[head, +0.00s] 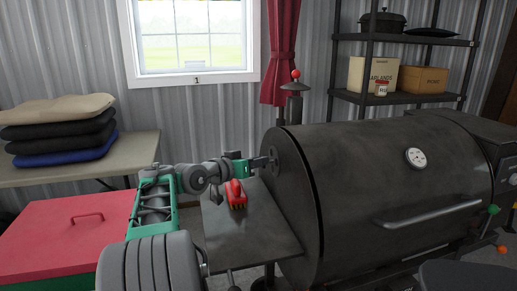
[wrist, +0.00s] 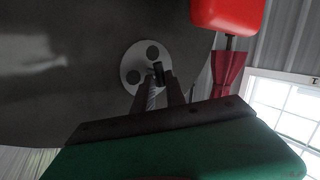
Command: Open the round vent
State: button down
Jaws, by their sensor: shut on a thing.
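The round vent (head: 273,151) is a small disc on the left end of the big dark smoker barrel (head: 345,180). In the wrist view the vent (wrist: 131,63) is a pale grey disc with dark round spots and a small dark knob (wrist: 158,70) near its edge. My gripper (head: 264,161) reaches the vent from the left. In the wrist view my gripper (wrist: 160,84) has its dark fingers shut on the knob, partly hiding it and the disc's lower edge. I cannot tell how far the vent's holes are uncovered.
A side shelf (head: 250,235) below my arm holds a red object (head: 236,195). A chimney (head: 292,105) rises behind the barrel. A red cooler (head: 65,240) and a table with cushions (head: 60,130) stand left. A red object (wrist: 228,14) is close in the wrist view.

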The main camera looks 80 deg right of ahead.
jog(key=n+y+p, duration=0.1)
jog(key=p, duration=0.5)
jog(key=n+y+p, duration=0.2)
jog(key=p, duration=0.5)
jog(key=d+n+y+p, duration=0.1)
jog(key=n+y+p, duration=0.1)
jog(key=p, duration=0.5)
jog(key=shift+w+r+g, duration=0.3)
jog(key=shift+w+g, duration=0.05)
jog(key=shift+g, duration=0.05)
jog(key=shift+f, duration=0.1)
jog(key=c, duration=1.4)
grip_release()
jog(key=v, duration=0.7)
jog(key=shift+w+a+r, duration=0.2)
jog(key=shift+a, duration=0.05)
